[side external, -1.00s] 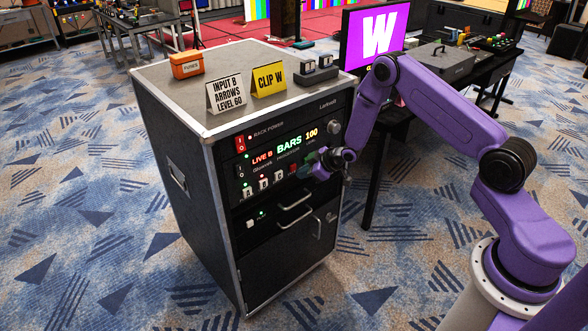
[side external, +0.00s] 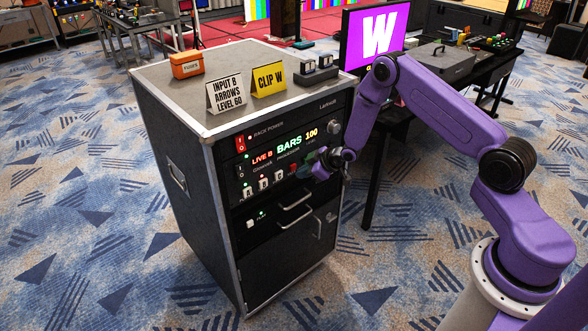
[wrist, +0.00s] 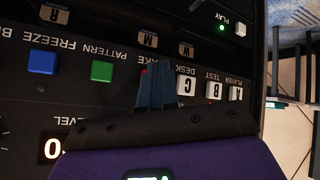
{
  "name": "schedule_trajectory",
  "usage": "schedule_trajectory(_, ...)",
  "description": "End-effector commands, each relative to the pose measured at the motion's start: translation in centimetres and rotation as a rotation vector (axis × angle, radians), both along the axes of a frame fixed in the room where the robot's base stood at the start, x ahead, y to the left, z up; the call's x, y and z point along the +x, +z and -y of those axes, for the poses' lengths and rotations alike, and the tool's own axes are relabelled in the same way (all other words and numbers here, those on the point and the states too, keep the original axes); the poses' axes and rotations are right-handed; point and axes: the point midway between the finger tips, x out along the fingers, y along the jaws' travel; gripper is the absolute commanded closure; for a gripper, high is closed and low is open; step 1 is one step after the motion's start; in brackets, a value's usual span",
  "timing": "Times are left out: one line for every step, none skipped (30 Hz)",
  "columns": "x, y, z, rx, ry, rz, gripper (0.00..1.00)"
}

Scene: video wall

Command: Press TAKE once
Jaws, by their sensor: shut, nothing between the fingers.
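The TAKE label (wrist: 132,54) is partly covered in the wrist view. A sliver of a red button (wrist: 144,72) shows beside my fingertips under that label; the rest is hidden. My gripper (wrist: 155,66) is shut and empty, its fingertips over the red button. I cannot tell whether they touch it. In the side view my gripper (side external: 310,163) is at the right part of the rack's front panel (side external: 262,172). The panel display reads LIVE B (side external: 263,157), BARS (side external: 289,144) and 100 (side external: 311,132).
White buttons C (wrist: 185,88), B (wrist: 213,90) and A (wrist: 236,92) lie right of my fingers; a green button (wrist: 102,71) and blue button (wrist: 42,62) lie left. Cards read INPUT B ARROWS LEVEL 60 (side external: 226,95) and CLIP W (side external: 269,79). A monitor (side external: 378,33) shows W.

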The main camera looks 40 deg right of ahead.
Motion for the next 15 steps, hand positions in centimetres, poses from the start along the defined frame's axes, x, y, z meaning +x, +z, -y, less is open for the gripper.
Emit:
schedule_trajectory(0.17, 0.0, -0.02, 0.001, 0.0, 0.001, 1.0)
schedule_trajectory(0.27, 0.0, -0.02, 0.001, 0.0, 0.001, 1.0)
schedule_trajectory(0.43, 0.01, 0.0, 0.0, 0.0, 0.001, 1.0)
schedule_trajectory(0.52, 0.01, 0.02, 0.0, -0.001, 0.0, 1.0)
schedule_trajectory(0.6, 0.0, 0.03, 0.0, -0.001, 0.0, 1.0)
schedule_trajectory(0.67, 0.0, 0.04, 0.0, -0.002, -0.001, 1.0)
schedule_trajectory(0.71, 0.0, 0.04, 0.0, -0.002, -0.001, 1.0)
schedule_trajectory(0.72, -0.01, 0.03, 0.0, -0.002, -0.001, 1.0)
schedule_trajectory(0.72, 0.0, 0.03, 0.0, -0.002, -0.001, 1.0)
schedule_trajectory(0.72, -0.01, 0.02, 0.0, -0.002, -0.001, 1.0)
schedule_trajectory(0.72, -0.01, 0.02, 0.0, -0.002, -0.001, 1.0)
schedule_trajectory(0.71, -0.01, 0.01, 0.0, -0.002, -0.001, 1.0)
schedule_trajectory(0.71, -0.01, 0.01, -0.001, -0.001, 0.0, 1.0)
schedule_trajectory(0.71, -0.01, 0.01, -0.001, 0.0, -0.001, 1.0)
schedule_trajectory(0.72, 0.0, 0.01, -0.001, 0.0, -0.001, 1.0)
